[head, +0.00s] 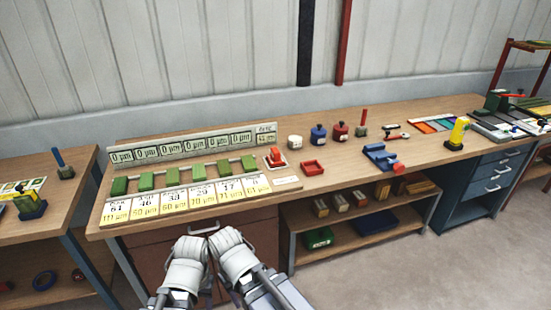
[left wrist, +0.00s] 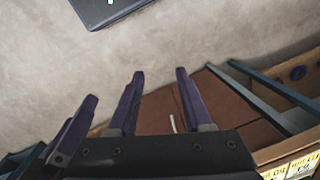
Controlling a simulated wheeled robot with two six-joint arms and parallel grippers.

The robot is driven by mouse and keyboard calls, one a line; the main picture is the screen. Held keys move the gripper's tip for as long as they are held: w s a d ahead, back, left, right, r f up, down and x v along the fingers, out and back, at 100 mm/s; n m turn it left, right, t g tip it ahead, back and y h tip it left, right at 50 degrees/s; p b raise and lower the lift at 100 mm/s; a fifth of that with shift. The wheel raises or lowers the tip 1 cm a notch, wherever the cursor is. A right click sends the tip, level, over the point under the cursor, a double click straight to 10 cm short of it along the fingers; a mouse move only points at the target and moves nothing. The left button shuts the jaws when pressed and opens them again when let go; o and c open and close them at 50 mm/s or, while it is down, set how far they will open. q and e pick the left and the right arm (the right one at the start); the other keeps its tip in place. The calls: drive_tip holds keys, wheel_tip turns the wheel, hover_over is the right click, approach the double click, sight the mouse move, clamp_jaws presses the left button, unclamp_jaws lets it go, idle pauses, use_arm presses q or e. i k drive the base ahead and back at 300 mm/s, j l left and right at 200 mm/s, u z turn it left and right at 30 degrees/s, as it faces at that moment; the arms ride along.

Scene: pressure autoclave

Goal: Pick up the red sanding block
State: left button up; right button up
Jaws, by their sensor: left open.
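In the head view my left wrist (head: 187,258) and right wrist (head: 234,255) are side by side in front of the bench, below and left of the red block. Their fingers are hidden there. One finger, seemingly of my right gripper (left wrist: 80,125), shows in the left wrist view.
Several green blocks (head: 167,177) stand behind a sloped label board (head: 185,202). A blue vise-like tool (head: 380,157) is farther right. The bench front edge and drawers face my arms.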

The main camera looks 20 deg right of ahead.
sight(274, 160)
drive_tip(key=i+l+z, duration=0.1)
drive_tip(key=z, duration=0.3)
drive_tip(key=i+l+z, duration=0.1)
drive_tip(key=z, duration=0.25)
drive_tip(key=i+z, duration=0.2)
drive_tip(key=z, duration=0.2)
